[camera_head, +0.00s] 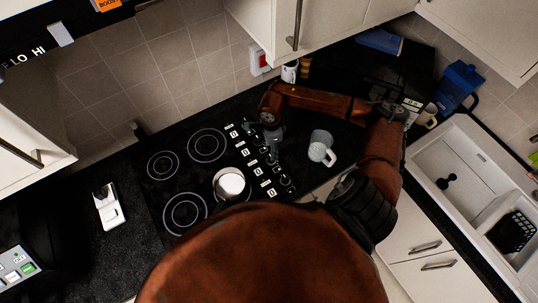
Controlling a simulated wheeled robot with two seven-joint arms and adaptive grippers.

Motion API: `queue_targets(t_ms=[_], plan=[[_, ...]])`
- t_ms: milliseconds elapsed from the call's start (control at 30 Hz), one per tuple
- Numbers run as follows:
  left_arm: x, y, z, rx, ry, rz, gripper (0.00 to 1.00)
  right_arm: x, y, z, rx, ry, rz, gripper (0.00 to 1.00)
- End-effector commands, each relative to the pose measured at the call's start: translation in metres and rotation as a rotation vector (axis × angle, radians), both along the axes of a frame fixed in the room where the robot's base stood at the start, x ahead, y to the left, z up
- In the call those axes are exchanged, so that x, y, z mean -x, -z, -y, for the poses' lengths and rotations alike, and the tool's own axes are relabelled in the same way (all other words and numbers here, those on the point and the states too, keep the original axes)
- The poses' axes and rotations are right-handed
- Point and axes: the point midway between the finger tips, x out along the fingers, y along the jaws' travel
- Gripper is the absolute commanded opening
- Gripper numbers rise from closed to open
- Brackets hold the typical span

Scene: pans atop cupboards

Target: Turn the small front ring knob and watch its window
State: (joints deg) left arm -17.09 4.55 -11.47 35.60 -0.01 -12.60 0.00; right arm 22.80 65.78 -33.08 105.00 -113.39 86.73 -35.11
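The black hob (170,188) has several ring marks, and a small light-coloured pan (229,184) stands over the front right ring position, hiding it. A row of dark knobs (285,180) with small white windows (266,183) runs along the hob's right side. Their markings are too small to read. My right gripper (271,146) points down over the middle to rear part of this row. Its fingers are small and dark against the knobs, so I cannot tell whether they touch one or are open. My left gripper is not in view.
A white device (108,208) lies left of the hob. Cupboards (325,22) overhang the back.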

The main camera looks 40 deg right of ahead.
Motion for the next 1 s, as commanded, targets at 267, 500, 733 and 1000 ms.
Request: queue_targets(t_ms=[267, 500, 733, 1000], plan=[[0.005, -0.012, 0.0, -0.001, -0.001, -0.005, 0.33, 0.001, 0.042, -0.003, -0.007, 0.001, -0.005, 0.44], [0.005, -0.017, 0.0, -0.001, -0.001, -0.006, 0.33, 0.0, 0.067, -0.003, -0.007, 0.0, -0.002, 0.44], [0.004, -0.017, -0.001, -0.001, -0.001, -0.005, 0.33, 0.0, 0.071, -0.003, -0.007, -0.001, -0.001, 0.44], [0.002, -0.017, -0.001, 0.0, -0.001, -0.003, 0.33, 0.001, 0.071, -0.003, -0.007, -0.001, -0.001, 0.32]])
